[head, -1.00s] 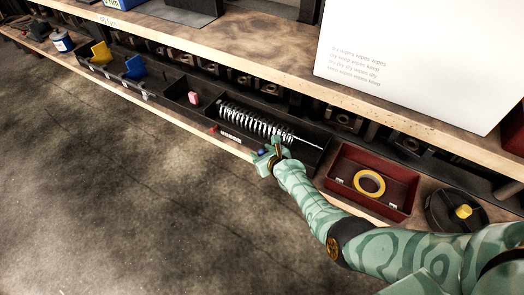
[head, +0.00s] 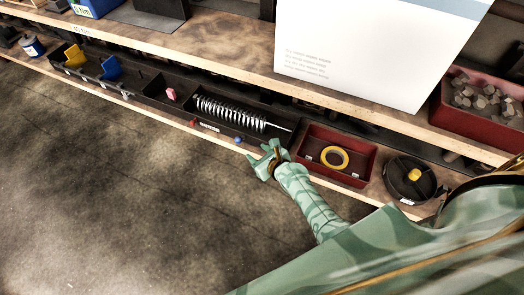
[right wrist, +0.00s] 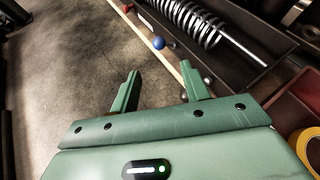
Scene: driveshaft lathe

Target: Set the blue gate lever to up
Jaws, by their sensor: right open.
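A small blue ball knob (head: 238,139), which looks like the blue gate lever's end, sits at the front edge of the black tray (head: 278,142) holding a metal spring (head: 240,113). It also shows in the right wrist view (right wrist: 158,43), beyond the fingertips. Whether the lever is up or down I cannot tell. My right gripper (head: 262,157) is open and empty, in front of the tray and to the right of the knob, apart from it. In the right wrist view its two fingers (right wrist: 160,72) are spread with floor between them. My left gripper is out of view.
A red knob (head: 194,122) and a white label sit left along the tray front. A red bin (head: 308,161) with yellow tape (head: 334,157) stands right of the tray. The upper shelf (head: 200,45) overhangs behind. The floor in front is clear.

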